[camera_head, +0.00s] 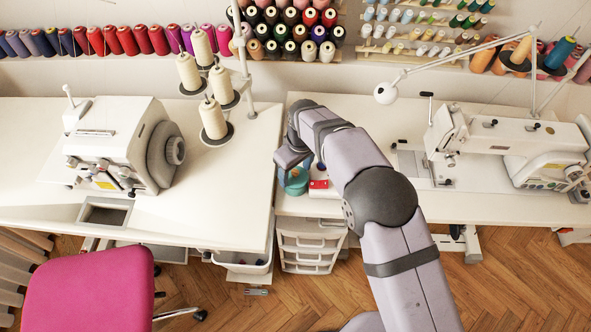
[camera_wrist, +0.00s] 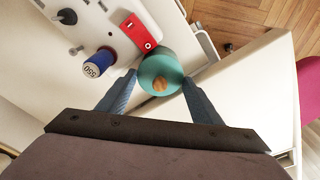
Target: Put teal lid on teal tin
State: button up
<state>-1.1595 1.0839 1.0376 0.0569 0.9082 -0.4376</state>
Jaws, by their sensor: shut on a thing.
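The teal lid (camera_wrist: 162,68), a round disc with a wooden knob, is between the fingertips of my gripper (camera_wrist: 160,78) in the wrist view. My gripper is shut on it. The teal tin (camera_head: 295,184) stands on the white table top in the head view, directly below my gripper (camera_head: 291,164). In the wrist view a greyer teal edge shows just past the far side of the lid; the rest of the tin is hidden there. I cannot tell whether lid and tin touch.
A red block (camera_wrist: 137,33) stands close beside the lid and tin, and a blue spool (camera_wrist: 99,63) is farther left. The overlocker (camera_head: 120,145) and sewing machine (camera_head: 510,145) stand apart on either side. The table edge is close to the tin.

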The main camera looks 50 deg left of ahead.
aim_at(299, 180)
jog(key=shift+f, duration=0.55)
jog(key=o, duration=0.7)
jog(key=shift+o, duration=0.2)
jog(key=shift+r, duration=0.15)
notch_tip(299, 180, up, 11)
jog(key=d+p, duration=0.1)
jog(key=p, duration=0.5)
jog(key=shift+d+p, duration=0.15)
jog(key=shift+p, duration=0.2)
